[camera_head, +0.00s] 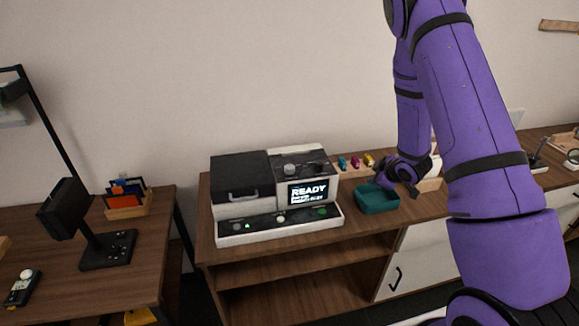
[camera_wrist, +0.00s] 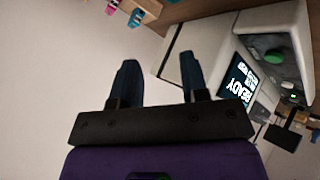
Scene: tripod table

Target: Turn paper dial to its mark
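A white and black machine (camera_head: 246,222) stands on the wooden cabinet, with a screen (camera_head: 308,192) reading READY. A grey round knob (camera_head: 291,168) sits on its dark top right panel, with smaller dark controls beside it. Which one is the paper dial, and its mark, cannot be read at this size. My gripper (camera_head: 409,188) is right of the machine, beside a teal tray, apart from the knob. In the wrist view my gripper (camera_wrist: 158,78) has its two fingers apart with nothing between them. The machine's screen (camera_wrist: 238,82) and green button (camera_wrist: 265,57) show at the right there.
A teal tray (camera_head: 377,200) stands between the machine and my gripper. A wooden holder with several small coloured pieces (camera_head: 355,161) is behind it. The left table holds a black stand (camera_head: 105,249), a card holder (camera_head: 127,203) and a small handheld device (camera_head: 23,288). The wall is close behind.

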